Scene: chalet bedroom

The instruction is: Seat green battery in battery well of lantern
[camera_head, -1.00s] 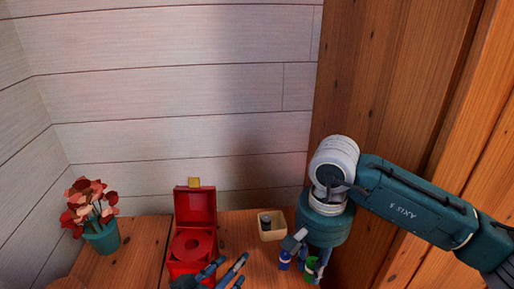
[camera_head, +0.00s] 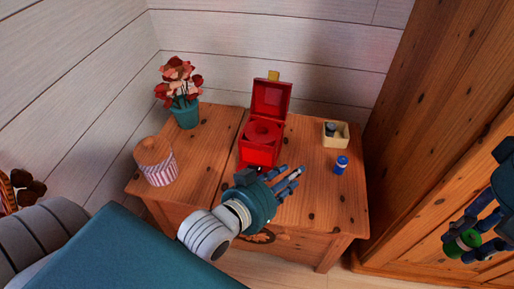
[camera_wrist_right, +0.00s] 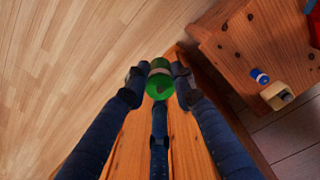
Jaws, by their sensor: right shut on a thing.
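The red lantern (camera_head: 259,156) stands on the wooden table with its lid (camera_head: 271,99) swung up. A round red well (camera_head: 262,131) shows in its open top. My right gripper (camera_head: 470,243) is shut on the green battery (camera_head: 460,245) off to the right of the table. In the right wrist view the green battery (camera_wrist_right: 158,84) sits between the fingers, above floor and wood. My left gripper (camera_head: 291,182) is open and empty, just in front of the lantern. A corner of the lantern (camera_wrist_right: 316,28) shows in the wrist view.
A blue battery (camera_head: 341,166) stands right of the lantern, near a cream box (camera_head: 342,143) holding a dark cylinder (camera_head: 331,129). A potted red flower (camera_head: 186,116) and a striped jar (camera_head: 160,171) stand on the left. A wooden cabinet side (camera_head: 420,130) rises at right.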

